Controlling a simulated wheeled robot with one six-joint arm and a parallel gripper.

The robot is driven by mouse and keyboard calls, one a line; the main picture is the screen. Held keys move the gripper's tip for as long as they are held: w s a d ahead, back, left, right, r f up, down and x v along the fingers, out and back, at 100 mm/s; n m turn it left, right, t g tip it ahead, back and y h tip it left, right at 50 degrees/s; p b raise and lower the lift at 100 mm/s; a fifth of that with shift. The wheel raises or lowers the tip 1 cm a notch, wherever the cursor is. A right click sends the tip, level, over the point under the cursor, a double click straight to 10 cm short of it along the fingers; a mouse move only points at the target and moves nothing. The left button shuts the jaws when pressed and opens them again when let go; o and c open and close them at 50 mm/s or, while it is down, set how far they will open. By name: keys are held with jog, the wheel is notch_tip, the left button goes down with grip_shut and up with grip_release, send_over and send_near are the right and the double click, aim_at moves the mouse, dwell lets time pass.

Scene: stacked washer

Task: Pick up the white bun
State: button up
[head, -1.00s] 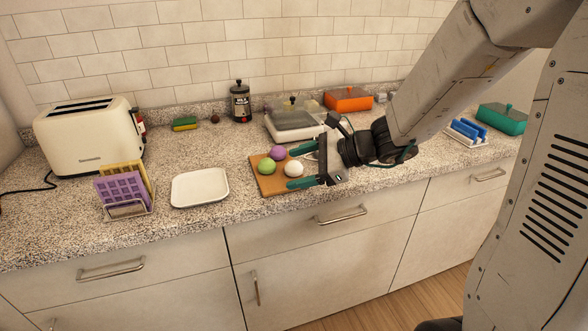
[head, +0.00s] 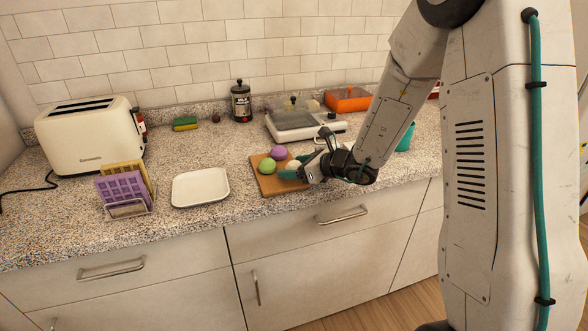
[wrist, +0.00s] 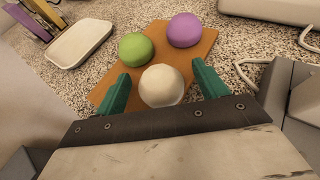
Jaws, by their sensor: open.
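The white bun (wrist: 162,86) lies on the brown cutting board (wrist: 113,92), at its near end in the wrist view. My gripper (wrist: 160,82) is open, with one green finger on each side of the bun and a gap at both sides. In the head view my gripper (head: 296,172) is over the right part of the board (head: 266,187) and hides most of the white bun (head: 291,164). A green bun (wrist: 136,47) and a purple bun (wrist: 185,30) lie on the board beyond the white one.
A white tray (head: 200,187) and a rack with purple and yellow waffles (head: 124,190) stand left of the board. A toaster (head: 90,137) is at the far left. A grey-lidded appliance (head: 295,122) stands behind the board. The counter between tray and board is clear.

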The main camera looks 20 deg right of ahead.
jog(key=shift+w+a+f, duration=0.1)
jog(key=shift+w+a, duration=0.05)
jog(key=shift+w, duration=0.05)
jog(key=c, duration=1.1)
jog(key=shift+o, duration=0.2)
